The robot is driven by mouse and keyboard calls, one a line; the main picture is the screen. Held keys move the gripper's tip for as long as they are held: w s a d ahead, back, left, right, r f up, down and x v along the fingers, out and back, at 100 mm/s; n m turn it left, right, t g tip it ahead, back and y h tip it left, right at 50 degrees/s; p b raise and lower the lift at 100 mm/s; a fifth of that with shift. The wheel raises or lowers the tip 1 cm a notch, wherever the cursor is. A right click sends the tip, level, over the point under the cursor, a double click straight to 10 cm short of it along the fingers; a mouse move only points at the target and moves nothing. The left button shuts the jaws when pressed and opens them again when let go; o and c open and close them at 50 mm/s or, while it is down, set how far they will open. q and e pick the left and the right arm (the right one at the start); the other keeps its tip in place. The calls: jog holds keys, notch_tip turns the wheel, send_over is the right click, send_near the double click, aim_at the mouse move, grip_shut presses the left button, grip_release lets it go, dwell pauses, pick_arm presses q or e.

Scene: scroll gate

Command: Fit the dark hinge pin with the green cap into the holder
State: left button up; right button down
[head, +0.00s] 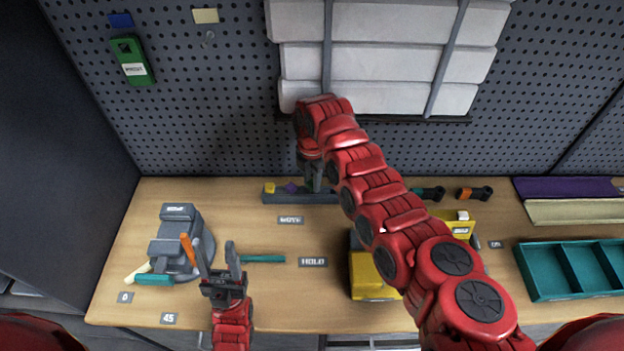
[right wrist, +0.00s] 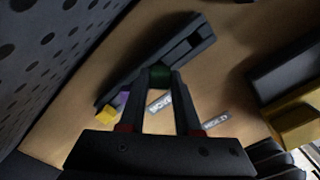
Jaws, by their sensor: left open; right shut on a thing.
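The green cap of the dark hinge pin (right wrist: 159,77) sits between the fingertips of my right gripper (right wrist: 161,84) in the right wrist view. My right gripper (head: 314,182) is shut on it at the dark rack (head: 283,198) near the back of the bench. The pin's dark body cannot be told apart from the rack (right wrist: 140,66). A yellow block (head: 371,277) beside the HOLD label is partly hidden by my right arm; whether it is the holder cannot be told. My left gripper (head: 219,254) is open and empty over the front left of the bench.
Yellow (head: 269,187) and purple (head: 291,187) caps stand in the rack. A grey machine (head: 177,237) with an orange lever stands at left. A teal stick (head: 262,259) lies beside my left gripper. A teal tray (head: 540,272) is at right.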

jog(key=shift+f, duration=0.15)
jog(key=c, duration=0.5)
grip_release()
